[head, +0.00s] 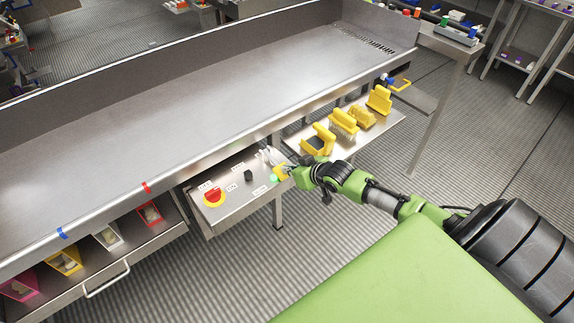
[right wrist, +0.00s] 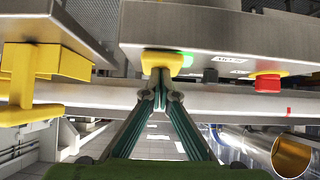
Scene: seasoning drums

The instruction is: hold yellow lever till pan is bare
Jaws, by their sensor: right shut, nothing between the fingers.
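The yellow lever (head: 282,173) is at the right end of a small steel control box in the head view. In the right wrist view the lever (right wrist: 163,62) is a yellow block under the box edge, with a green glow beside it. My right gripper (head: 271,157) is at the lever, its fingers partly hidden among box and lever. In the right wrist view its closed fingertips (right wrist: 161,82) meet just below the lever, touching or nearly so; I cannot tell which. The long steel pan (head: 200,85) looks bare on its visible surface. My left gripper is out of view.
The control box has a red knob (head: 213,195), a black knob (head: 248,177) and a green lamp (head: 273,178). Several yellow brushes stand on a side shelf (head: 368,133) to the right. Coloured bins (head: 65,261) sit under the pan at left. The floor in front is clear.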

